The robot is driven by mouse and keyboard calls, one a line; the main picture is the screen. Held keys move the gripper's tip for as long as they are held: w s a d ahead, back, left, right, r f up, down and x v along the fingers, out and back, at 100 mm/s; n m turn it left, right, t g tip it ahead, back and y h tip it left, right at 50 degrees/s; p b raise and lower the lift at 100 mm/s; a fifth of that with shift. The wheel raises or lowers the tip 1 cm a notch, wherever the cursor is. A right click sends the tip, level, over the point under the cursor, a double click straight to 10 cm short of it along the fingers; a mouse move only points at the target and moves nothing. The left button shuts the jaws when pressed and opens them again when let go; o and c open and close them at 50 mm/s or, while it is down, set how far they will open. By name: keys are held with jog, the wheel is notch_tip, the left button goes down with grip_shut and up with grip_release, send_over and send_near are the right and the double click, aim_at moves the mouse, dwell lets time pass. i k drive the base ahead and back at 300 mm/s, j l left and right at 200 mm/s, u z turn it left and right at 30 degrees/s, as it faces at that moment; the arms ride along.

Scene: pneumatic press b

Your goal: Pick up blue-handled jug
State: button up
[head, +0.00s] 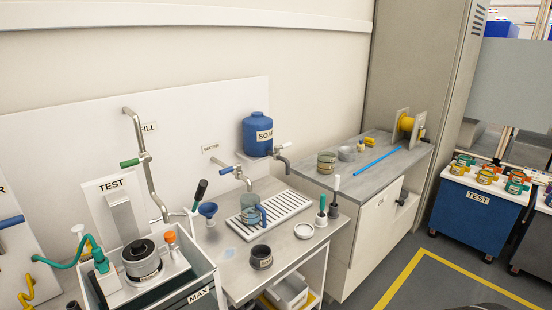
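The blue-handled jug (249,206) stands on the white slotted drain grate (283,209) on the grey counter, in the middle of the head view. It looks clear or greenish, with its blue handle on the right side. It is upright, close to the wall tap labelled WATER. What it holds inside cannot be told. My gripper is not in view.
A blue funnel (208,209) is left of the jug, a dark cup (261,257) in front. A blue SOAP tank (257,134) with a tap is behind. Brushes (321,217) stand at right. The open floor (440,255) has a yellow line.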

aim_at(251, 209)
jog(key=i+j+u, duration=0.2)
jog(key=i, duration=0.25)
jog(key=i+j+u, duration=0.2)
jog(key=i, duration=0.3)
jog(key=i+j+u, duration=0.2)
jog(key=i, duration=0.25)
